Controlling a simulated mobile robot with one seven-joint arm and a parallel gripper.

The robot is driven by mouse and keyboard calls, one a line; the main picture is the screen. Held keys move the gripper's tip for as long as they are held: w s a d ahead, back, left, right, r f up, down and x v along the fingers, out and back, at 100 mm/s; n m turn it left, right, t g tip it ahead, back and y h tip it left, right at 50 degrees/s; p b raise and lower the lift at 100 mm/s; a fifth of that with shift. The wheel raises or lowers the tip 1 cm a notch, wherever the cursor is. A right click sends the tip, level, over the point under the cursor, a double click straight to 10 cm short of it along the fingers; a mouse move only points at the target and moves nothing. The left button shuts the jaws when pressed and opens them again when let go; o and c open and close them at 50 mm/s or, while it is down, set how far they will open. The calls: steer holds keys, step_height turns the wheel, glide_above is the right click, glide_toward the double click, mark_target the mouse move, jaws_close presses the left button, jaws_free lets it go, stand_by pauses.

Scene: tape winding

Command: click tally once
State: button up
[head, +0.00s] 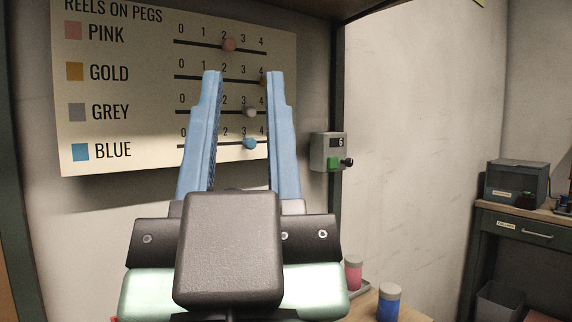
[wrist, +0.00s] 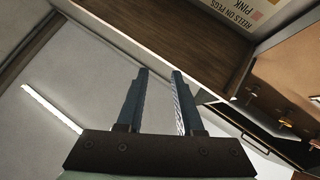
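The tally counter (head: 328,152) is a small grey box on the dark upright post, right of the board, in the head view. It has a dark display with one light digit, possibly 6, a green button (head: 333,163) and a black knob (head: 347,162) on its right side. I cannot make the counter out in the wrist view. My gripper (head: 243,74) points upward in front of the board, left of the counter and apart from it in the picture. Its two blue fingers are spread with nothing between them, as the wrist view (wrist: 160,72) also shows.
The "REELS ON PEGS" board (head: 140,92) has sliding beads; my fingers cover part of it. A pink jar (head: 353,274) and a blue jar (head: 389,303) stand below the counter. A desk (head: 528,226) is far right.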

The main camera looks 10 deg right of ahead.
jaws_close()
stand_by(1.4)
